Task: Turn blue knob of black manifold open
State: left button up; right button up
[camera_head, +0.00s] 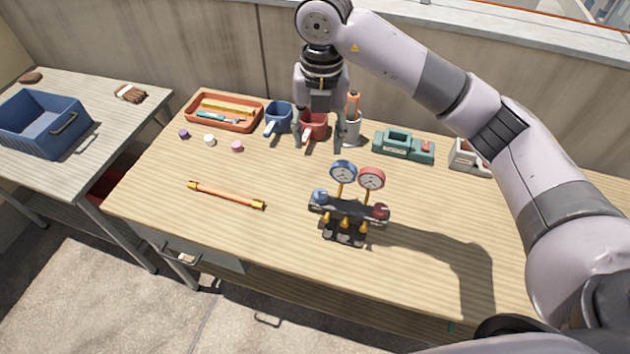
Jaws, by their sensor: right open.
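The black manifold (350,210) stands on the wooden table, right of its middle, with a blue gauge (343,172) and a red gauge (371,178) on top. Its blue knob (320,196) is at the left end and a red knob (381,212) at the right end. Brass fittings (345,224) show along its front. My right gripper (312,138) points down at the back of the table, behind the manifold and well apart from the blue knob. It is open, its fingers around or in front of the red cup; contact cannot be told. My left gripper is not in view.
A blue cup (279,117), a red cup (313,127), an orange tray (224,124) and a grey holder (352,128) stand along the back. Green (404,146) and grey devices are at right. A yellow-ended rod (226,195) lies left of the manifold. The table front is clear.

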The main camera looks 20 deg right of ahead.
aim_at(320, 193)
jog(key=f+p, duration=0.1)
jog(key=f, duration=0.4)
jog(key=f+p, duration=0.1)
jog(key=f, duration=0.5)
jog(key=f+p, duration=0.2)
jog(key=f, duration=0.4)
jog(key=shift+d, duration=0.3)
jog(key=c, duration=1.2)
jog(key=shift+o, duration=0.2)
